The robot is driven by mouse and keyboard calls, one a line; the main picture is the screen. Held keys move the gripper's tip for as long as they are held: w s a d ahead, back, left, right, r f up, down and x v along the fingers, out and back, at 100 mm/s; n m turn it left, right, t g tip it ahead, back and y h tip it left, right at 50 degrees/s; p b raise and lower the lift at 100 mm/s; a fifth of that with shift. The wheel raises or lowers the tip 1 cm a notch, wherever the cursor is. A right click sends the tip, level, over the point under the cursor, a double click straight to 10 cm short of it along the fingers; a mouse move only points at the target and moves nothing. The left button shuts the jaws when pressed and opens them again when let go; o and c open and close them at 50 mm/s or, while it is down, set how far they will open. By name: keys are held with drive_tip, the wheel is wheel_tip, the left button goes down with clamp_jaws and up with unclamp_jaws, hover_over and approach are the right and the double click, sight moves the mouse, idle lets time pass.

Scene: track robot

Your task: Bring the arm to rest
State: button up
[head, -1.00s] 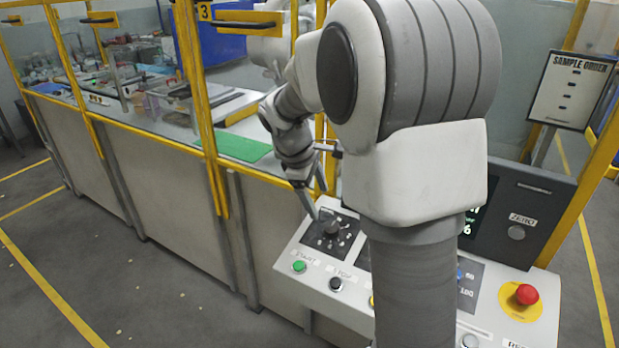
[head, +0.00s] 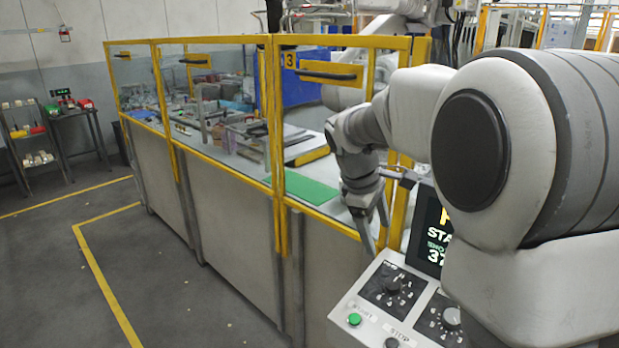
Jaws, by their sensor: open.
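My arm stretches in from the right, its large grey-and-white joint filling the right side of the head view. My gripper (head: 376,238) points down just above the back left of the control panel (head: 362,303), in front of the yellow-framed cell. Its fingers look apart with nothing between them. It is close to the panel's left black dial (head: 392,285), and I cannot tell whether it touches anything.
A yellow-framed glazed cell (head: 228,215) runs along the middle, with a green mat (head: 312,191) inside. A green button (head: 354,319) sits on the panel. A shelf rack (head: 30,140) stands at the far left. The floor (head: 165,270) at left is clear.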

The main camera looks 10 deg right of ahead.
drive_tip(key=s+a+m+t+y, duration=0.1)
drive_tip(key=s+a+m, duration=0.1)
drive_tip(key=s, duration=0.5)
drive_tip(key=s+a+r+m+t+y, duration=0.1)
drive_tip(key=s+a+m, duration=0.2)
drive_tip(key=s, duration=0.5)
drive_tip(key=s+a+r+m+t+y, duration=0.1)
drive_tip(key=s+m, duration=0.3)
drive_tip(key=s, duration=0.4)
drive_tip(key=shift+a+m+t+y, duration=0.4)
drive_tip(key=shift+a+t+y, duration=0.15)
drive_tip(key=shift+a, duration=0.3)
